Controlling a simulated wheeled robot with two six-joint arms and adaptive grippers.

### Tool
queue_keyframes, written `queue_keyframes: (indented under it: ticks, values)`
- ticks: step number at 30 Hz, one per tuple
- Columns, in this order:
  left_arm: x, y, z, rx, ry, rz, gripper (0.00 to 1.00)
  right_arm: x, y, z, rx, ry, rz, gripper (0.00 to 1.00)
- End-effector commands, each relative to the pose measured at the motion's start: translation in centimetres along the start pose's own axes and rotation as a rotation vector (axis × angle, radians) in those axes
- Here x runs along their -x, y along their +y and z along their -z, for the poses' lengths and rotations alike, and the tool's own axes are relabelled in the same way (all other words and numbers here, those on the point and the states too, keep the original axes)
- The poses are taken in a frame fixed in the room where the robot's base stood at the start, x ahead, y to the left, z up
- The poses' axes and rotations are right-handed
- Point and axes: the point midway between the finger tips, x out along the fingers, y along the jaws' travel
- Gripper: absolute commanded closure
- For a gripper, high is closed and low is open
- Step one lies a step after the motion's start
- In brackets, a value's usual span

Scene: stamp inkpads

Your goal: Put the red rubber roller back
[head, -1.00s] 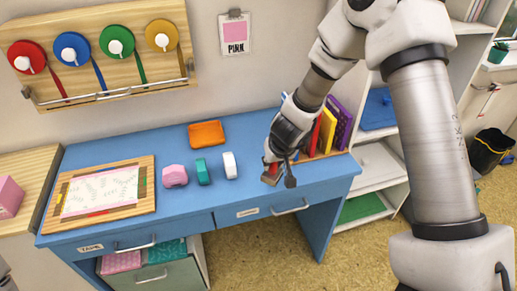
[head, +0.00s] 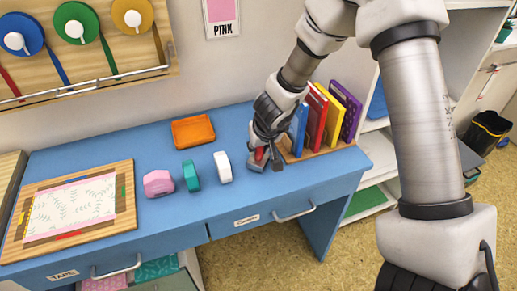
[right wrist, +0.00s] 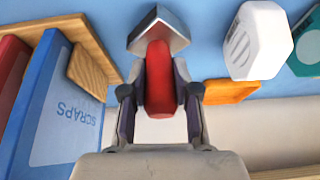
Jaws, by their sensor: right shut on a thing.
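The red rubber roller (right wrist: 160,80) is upright in the right wrist view, between the two fingers of my right gripper (right wrist: 160,100). A grey metallic angular piece (right wrist: 158,30) sits at its far end; I cannot tell whether it is part of the roller. In the head view only a bit of red (head: 259,154) shows in my right gripper (head: 265,163), which is shut on it. The gripper is low over the blue desk (head: 310,178), right of a white block (head: 222,167) and left of the book rack. My left gripper is not in view.
Pink (head: 158,183) and teal (head: 191,175) blocks stand left of the white one, with an orange tray (head: 193,130) behind. A framed board (head: 123,190) lies at left. Upright books (head: 317,115) in a wooden rack stand close on the gripper's right.

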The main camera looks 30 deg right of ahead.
Motion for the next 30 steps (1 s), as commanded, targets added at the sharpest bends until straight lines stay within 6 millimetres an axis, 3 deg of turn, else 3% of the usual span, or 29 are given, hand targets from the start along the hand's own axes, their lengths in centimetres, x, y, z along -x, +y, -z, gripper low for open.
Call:
queue_keyframes:
  ticks: [2, 3, 5, 13, 17, 27, 30]
  values:
    - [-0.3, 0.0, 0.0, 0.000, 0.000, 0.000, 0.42, -0.4, 0.0, -0.1, -0.001, 0.000, 0.000, 1.00]
    - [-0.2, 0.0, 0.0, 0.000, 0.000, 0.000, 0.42, -0.3, 0.0, -0.1, -0.001, 0.000, 0.000, 0.60]
    - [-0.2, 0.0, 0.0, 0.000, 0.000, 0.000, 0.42, -0.2, 0.0, -0.1, -0.001, 0.000, 0.000, 0.45]
    - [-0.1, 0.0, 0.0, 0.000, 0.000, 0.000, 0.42, -0.2, 0.0, -0.1, -0.001, 0.000, 0.000, 0.45]
    - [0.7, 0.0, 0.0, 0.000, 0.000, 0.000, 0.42, 0.9, 0.0, 0.2, 0.001, 0.000, 0.000, 0.45]
    - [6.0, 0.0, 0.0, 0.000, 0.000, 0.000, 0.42, 9.5, 0.0, 0.4, -0.002, 0.001, 0.001, 0.45]
    - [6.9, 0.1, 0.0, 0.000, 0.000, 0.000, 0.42, 11.2, 0.0, 0.3, -0.001, 0.001, 0.001, 0.45]
